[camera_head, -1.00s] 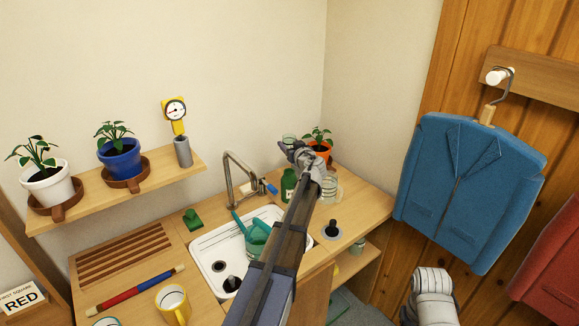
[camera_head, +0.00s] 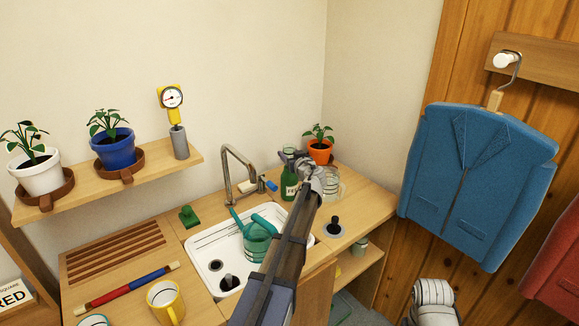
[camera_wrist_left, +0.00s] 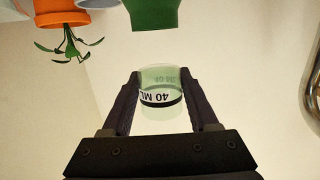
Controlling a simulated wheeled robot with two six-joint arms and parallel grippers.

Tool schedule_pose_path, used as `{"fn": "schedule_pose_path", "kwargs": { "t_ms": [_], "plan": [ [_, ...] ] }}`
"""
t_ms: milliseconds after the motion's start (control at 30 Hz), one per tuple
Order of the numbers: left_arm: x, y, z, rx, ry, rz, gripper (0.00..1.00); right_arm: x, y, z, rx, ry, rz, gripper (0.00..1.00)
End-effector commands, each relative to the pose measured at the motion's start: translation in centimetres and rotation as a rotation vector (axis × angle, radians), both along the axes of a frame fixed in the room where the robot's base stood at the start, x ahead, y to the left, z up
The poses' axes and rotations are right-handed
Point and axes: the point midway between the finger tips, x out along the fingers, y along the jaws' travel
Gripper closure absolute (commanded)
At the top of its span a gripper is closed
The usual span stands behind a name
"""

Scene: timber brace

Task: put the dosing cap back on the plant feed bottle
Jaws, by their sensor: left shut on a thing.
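The plant feed bottle (camera_head: 290,187) is green with a pale label and stands upright on the counter behind the sink. The wrist view is upside down, and part of the bottle (camera_wrist_left: 155,14) shows at its top edge. My left gripper (camera_head: 297,160) is above the bottle, shut on the dosing cap (camera_wrist_left: 160,92). The cap is a clear, greenish cup with a dark band and "40 ML" printed on it. In the wrist view a gap shows between cap and bottle. In the head view the cap (camera_head: 289,151) is small and partly hidden by the gripper. My right gripper is out of view.
An orange potted plant (camera_head: 320,152) stands behind the bottle. A glass jar (camera_head: 334,184) is to its right. The tap (camera_head: 228,175) and a sink with a green watering can (camera_head: 257,240) are to its left. A black plunger-like item (camera_head: 334,227) is nearer.

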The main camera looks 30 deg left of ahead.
Motion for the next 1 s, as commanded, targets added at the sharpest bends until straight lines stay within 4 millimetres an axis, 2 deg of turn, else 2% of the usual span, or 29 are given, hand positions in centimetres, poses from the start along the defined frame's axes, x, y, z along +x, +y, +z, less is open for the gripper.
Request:
{"fn": "schedule_pose_path", "kwargs": {
  "t_ms": [267,700,733,1000],
  "plan": [
    [0.0,0.0,-3.6,0.000,0.000,0.000,0.96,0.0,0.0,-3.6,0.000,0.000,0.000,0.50],
    [0.0,0.0,-3.9,0.000,0.000,0.000,0.96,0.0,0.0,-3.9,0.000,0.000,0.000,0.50],
    [0.0,0.0,-3.8,0.000,0.000,0.000,0.38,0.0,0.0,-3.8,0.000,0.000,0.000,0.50],
    [0.0,0.0,-3.7,0.000,0.000,0.000,0.10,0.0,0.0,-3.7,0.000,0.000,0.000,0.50]
  ]
}}
